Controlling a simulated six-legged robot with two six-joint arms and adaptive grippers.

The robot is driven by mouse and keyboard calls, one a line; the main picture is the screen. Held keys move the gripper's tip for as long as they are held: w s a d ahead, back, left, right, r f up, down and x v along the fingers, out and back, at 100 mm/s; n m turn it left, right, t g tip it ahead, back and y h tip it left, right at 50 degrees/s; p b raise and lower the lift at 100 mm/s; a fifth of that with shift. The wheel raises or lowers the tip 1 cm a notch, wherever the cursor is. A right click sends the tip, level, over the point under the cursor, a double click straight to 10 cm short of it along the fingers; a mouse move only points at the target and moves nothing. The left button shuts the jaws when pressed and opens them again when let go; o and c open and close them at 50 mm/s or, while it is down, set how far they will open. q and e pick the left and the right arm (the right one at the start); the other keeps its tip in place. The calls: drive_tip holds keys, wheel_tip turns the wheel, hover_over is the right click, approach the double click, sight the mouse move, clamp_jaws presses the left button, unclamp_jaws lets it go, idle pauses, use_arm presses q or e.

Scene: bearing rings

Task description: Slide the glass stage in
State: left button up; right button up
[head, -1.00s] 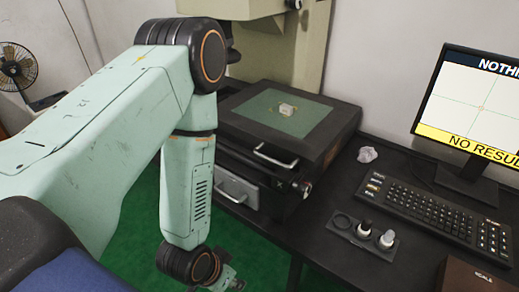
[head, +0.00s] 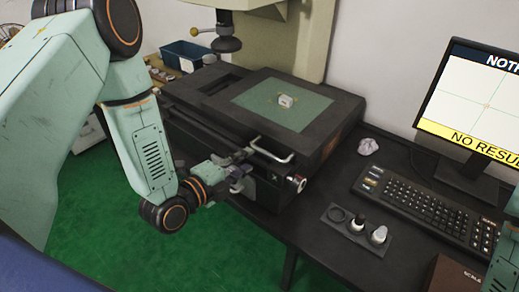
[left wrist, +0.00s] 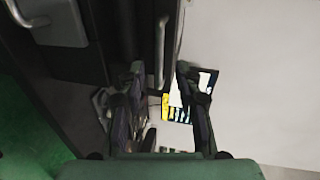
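The glass stage is a greenish plate (head: 262,110) set in a dark square frame (head: 318,150) on the measuring machine. A small whitish part (head: 286,101) stands on the glass. A pale metal bar handle (head: 272,152) is on the frame's front side. My left gripper (head: 243,158) is close beside the handle's left end. In the left wrist view the gripper (left wrist: 165,85) has its fingers apart, and the handle bar (left wrist: 160,45) shows between or just beyond them. I cannot tell whether they touch it. My right gripper is out of view.
A keyboard (head: 425,210), a monitor (head: 480,110), a holder with small knobs (head: 355,230) and a crumpled pale piece (head: 368,146) are on the dark table to the right. The machine's optical head (head: 229,40) hangs behind the stage. A blue bin (head: 187,53) is at the back left.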

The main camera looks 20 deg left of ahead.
sight(262, 149)
use_arm(q)
drive_tip(key=shift+m, duration=0.3)
drive_tip(key=x, duration=0.6)
drive_tip(key=shift+w+d, duration=0.15)
drive_tip(key=shift+w, duration=0.1)
drive_tip(key=shift+w+d+f, duration=0.1)
drive_tip(key=shift+w+d, duration=0.1)
drive_tip(key=shift+w, duration=0.3)
drive_tip(key=shift+w+a+f, duration=0.1)
drive_tip(key=shift+c, duration=0.3)
